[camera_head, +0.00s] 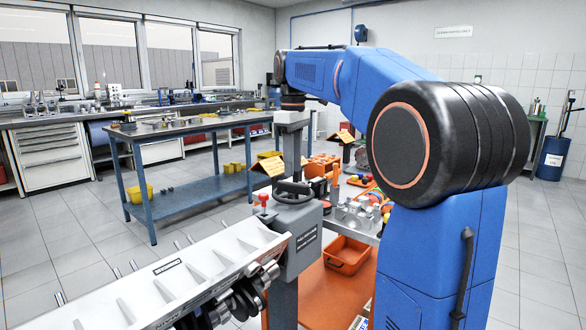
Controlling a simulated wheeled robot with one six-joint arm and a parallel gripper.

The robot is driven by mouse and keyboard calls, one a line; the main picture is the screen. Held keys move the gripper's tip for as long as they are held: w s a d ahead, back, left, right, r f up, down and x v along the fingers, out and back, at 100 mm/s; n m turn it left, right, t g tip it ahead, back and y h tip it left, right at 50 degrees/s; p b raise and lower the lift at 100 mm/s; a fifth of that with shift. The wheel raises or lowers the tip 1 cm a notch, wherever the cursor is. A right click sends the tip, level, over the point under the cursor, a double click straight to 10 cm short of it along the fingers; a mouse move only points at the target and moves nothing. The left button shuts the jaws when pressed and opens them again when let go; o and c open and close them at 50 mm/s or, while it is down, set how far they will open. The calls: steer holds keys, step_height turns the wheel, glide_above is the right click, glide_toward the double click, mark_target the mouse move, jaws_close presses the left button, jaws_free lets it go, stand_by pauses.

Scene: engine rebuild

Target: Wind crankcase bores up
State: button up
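The crankcase (150,280) is a long pale grey casting with a row of ribs on its upward-facing side, at the lower left. It lies tilted, and dark crankshaft-like parts (240,300) show along its lower right edge. Its right end meets a grey gearbox stand (307,240) with a label. A black handwheel (293,198) lies flat on top, beside a red-topped pin (263,199). My blue arm reaches over from the right, and my gripper (291,150) points down as a grey shape just above the handwheel. Its fingers cannot be made out, nor whether they touch the wheel.
Right of the stand, a bench (369,236) holds metal parts and orange trays; an orange bin (346,254) sits below. Open tiled floor lies at left and far right.

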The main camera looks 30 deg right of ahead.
steer(key=shift+r, duration=0.45)
